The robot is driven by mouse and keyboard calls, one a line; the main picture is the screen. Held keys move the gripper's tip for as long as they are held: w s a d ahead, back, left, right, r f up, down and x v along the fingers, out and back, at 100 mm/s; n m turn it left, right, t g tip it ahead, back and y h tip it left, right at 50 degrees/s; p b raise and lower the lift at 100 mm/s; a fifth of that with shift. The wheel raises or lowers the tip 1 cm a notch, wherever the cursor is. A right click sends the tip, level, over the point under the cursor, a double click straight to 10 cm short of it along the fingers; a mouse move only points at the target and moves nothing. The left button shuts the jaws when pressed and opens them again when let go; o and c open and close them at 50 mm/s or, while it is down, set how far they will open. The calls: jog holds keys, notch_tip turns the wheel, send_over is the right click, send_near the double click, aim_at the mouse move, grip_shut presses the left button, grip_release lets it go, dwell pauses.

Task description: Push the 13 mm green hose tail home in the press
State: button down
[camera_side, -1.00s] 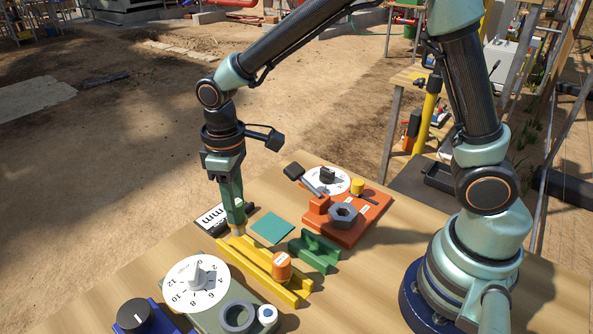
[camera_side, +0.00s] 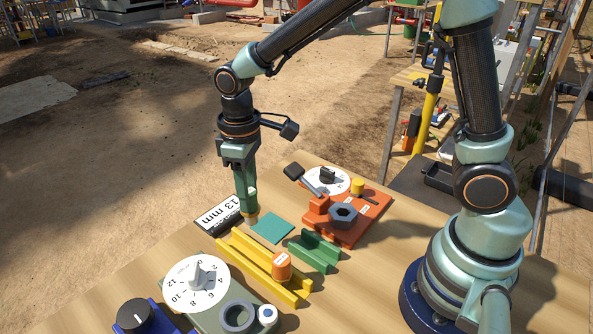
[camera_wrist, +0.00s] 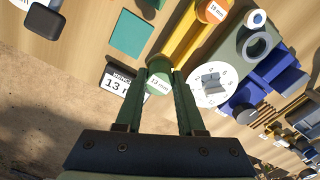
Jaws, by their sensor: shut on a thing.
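My gripper (camera_side: 248,212) is shut on the green 13 mm hose tail, whose green end with a white "13 mm" label (camera_wrist: 159,84) shows between the fingers in the wrist view. In the side view the fingers hide most of the tail; only a brass-coloured tip (camera_side: 250,220) shows below them. It is beyond the far end of the yellow cradle (camera_side: 246,253), near the teal square (camera_side: 272,231); I cannot tell its exact height above the table. Which fixture is the press is not clear: an orange one (camera_side: 352,229) and a grey-green one (camera_side: 221,312) stand on the table.
An orange hose tail (camera_side: 281,267) sits in the yellow cradle. A green cradle (camera_side: 315,251) is empty. A "13 mm" card (camera_side: 219,213) lies left of my gripper. A blue fixture (camera_side: 145,318) is at front left.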

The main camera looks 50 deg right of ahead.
jog(key=s+d+r+m, duration=0.2)
jog(key=s+d, duration=0.3)
jog(key=d, duration=0.3)
jog(key=s+d+r+m, duration=0.1)
jog(key=s+d+m, duration=0.2)
jog(key=s+d, duration=0.3)
jog(key=d, duration=0.3)
jog(key=shift+r, duration=0.4)
jog(key=shift+f, duration=2.9)
jog(key=shift+f, duration=1.25)
jog(key=shift+f, duration=0.25)
